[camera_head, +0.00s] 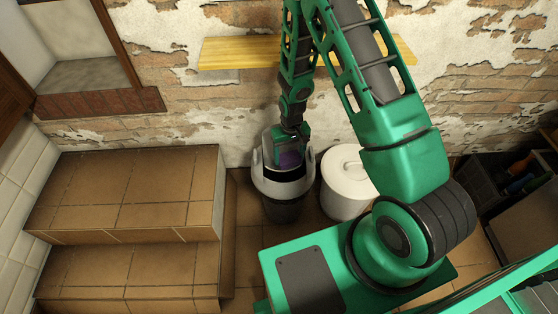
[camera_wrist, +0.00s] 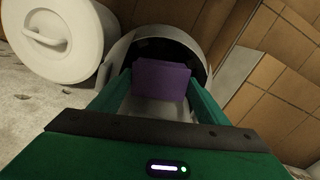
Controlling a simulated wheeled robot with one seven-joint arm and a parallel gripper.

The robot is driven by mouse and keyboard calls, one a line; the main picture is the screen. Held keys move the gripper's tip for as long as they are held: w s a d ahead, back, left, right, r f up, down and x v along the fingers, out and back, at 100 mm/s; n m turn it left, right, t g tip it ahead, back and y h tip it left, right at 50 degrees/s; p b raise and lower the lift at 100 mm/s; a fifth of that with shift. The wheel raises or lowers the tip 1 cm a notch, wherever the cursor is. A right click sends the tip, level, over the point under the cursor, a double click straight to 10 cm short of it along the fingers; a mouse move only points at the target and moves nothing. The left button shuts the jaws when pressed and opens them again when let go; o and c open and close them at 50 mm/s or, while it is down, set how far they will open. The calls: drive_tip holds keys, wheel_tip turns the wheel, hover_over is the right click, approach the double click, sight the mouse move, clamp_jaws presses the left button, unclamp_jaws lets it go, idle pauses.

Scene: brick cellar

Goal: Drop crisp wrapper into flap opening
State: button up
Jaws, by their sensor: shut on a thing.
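The crisp wrapper (camera_wrist: 160,80) is a flat purple packet held between my gripper's two green fingers in the wrist view. It also shows as a small purple patch in the head view (camera_head: 290,158). My gripper (camera_wrist: 158,92) is shut on it, and in the head view my gripper (camera_head: 289,150) is at the top of the bin. The bin (camera_head: 283,188) has a light grey hooded top and a dark lower body. In the wrist view its hood (camera_wrist: 126,45) arches around a dark flap opening (camera_wrist: 172,47), with the wrapper in front of it. The wrapper hides part of the opening.
A white lidded bucket (camera_head: 346,183) stands close to the right of the bin. Tiled steps (camera_head: 130,190) are at the left. A yellow shelf (camera_head: 240,52) is on the brick wall behind. A dark crate (camera_head: 500,165) is at the far right.

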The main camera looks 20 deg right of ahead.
drive_tip(key=shift+f, duration=0.75)
drive_tip(key=o, duration=1.1)
drive_tip(key=shift+c, duration=0.2)
wheel_tip(320, 180, up, 11)
drive_tip(key=shift+d, duration=0.1)
